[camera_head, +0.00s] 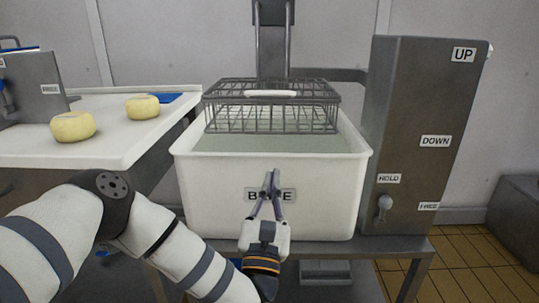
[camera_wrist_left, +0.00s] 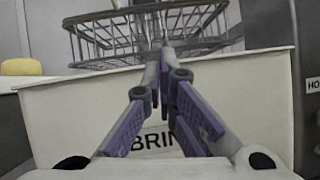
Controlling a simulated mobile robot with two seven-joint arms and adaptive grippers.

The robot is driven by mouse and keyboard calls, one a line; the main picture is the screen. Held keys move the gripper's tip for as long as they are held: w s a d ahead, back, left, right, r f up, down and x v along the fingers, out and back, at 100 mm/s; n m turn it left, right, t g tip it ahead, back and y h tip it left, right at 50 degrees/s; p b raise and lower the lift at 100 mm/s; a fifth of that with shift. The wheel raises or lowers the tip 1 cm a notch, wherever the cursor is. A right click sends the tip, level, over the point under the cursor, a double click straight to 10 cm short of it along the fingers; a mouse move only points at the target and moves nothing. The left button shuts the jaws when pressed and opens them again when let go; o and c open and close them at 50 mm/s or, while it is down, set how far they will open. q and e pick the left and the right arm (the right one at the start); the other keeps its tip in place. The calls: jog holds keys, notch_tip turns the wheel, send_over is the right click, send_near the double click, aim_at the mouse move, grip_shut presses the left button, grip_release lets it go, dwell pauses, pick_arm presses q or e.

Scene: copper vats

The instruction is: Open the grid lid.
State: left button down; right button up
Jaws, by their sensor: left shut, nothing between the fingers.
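The grid lid (camera_head: 305,88) is the dark wire top of a metal cage (camera_head: 270,120). It lies flat over the cage and has a white handle (camera_head: 270,94) along its front. My left gripper (camera_head: 270,174) is shut and empty in front of the tank's front wall, below the cage. In the left wrist view its fingers (camera_wrist_left: 167,60) meet in front of the wire cage (camera_wrist_left: 110,38). My right gripper is not in view.
A grey control post (camera_head: 415,110) with UP, DOWN, HOLD and FREE labels and a lever (camera_head: 383,205) stands right of the tank. A white table (camera_head: 110,150) at left carries two cheeses (camera_head: 72,126). A dark column rises behind the cage.

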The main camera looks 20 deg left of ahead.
pick_arm(q)
jog(key=w+a+r+n+y, duration=0.1)
jog(key=w+r, duration=0.1)
jog(key=w+a+r+n, duration=0.1)
jog(key=w+r, duration=0.2)
jog(key=w+a+r+n+y, duration=0.1)
jog(key=w+a+r, duration=0.1)
jog(key=w, duration=0.1)
jog(key=shift+r+y, duration=0.3)
jog(key=r, duration=0.1)
jog(key=r+p, duration=0.1)
jog(key=shift+w+a+r, duration=0.1)
jog(key=shift+w+r, duration=0.1)
jog(key=shift+r, duration=0.2)
jog(key=shift+w+r, duration=0.1)
jog(key=shift+r, duration=0.35)
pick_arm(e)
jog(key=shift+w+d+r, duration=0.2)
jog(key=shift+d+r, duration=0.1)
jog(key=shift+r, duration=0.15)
